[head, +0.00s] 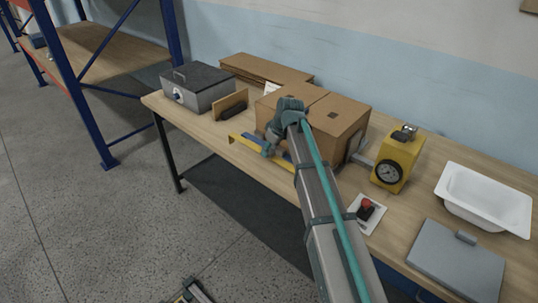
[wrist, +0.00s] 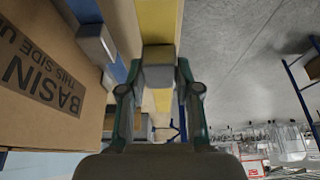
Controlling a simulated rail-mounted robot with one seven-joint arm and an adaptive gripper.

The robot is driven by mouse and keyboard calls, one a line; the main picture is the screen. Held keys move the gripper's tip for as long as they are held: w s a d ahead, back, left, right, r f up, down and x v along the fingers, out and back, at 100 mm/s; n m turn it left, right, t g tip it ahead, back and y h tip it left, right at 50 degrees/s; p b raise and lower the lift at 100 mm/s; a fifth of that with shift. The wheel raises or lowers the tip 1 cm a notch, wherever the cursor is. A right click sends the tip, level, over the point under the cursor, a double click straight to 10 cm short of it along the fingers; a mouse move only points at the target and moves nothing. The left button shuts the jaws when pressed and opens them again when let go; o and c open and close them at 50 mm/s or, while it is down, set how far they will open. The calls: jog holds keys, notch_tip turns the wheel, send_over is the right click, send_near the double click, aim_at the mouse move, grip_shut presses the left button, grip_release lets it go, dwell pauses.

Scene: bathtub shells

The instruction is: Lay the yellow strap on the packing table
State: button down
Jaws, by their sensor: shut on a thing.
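The yellow strap (head: 237,139) shows at the packing table's (head: 222,142) front edge, before the cardboard box. In the wrist view the yellow strap (wrist: 158,22) runs up from between my fingers, with a grey block (wrist: 158,76) on it. My gripper (head: 267,149) is shut on the strap at this block. The gripper also shows in the wrist view (wrist: 157,84). The arm and gripper hide part of the strap in the head view. I cannot tell whether the strap touches the tabletop.
A cardboard box marked BASIN (wrist: 50,85) stands close beside the gripper, with a blue strip (wrist: 84,10) between. A grey metal box (head: 197,88) is at the left. A yellow gauge block (head: 399,160), red button (head: 366,206), white basin (head: 487,198) and grey panel (head: 455,262) are at the right.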

aim_at(269, 156)
jog(key=shift+w+f, duration=0.2)
jog(key=shift+w+f+p, duration=0.15)
jog(key=shift+f+p, duration=0.3)
jog(key=shift+f, duration=1.3)
jog(key=shift+f, duration=0.15)
jog(key=c, duration=0.8)
grip_release()
jog(key=b+v, duration=0.2)
jog(key=v, duration=1)
jog(key=shift+b, duration=0.3)
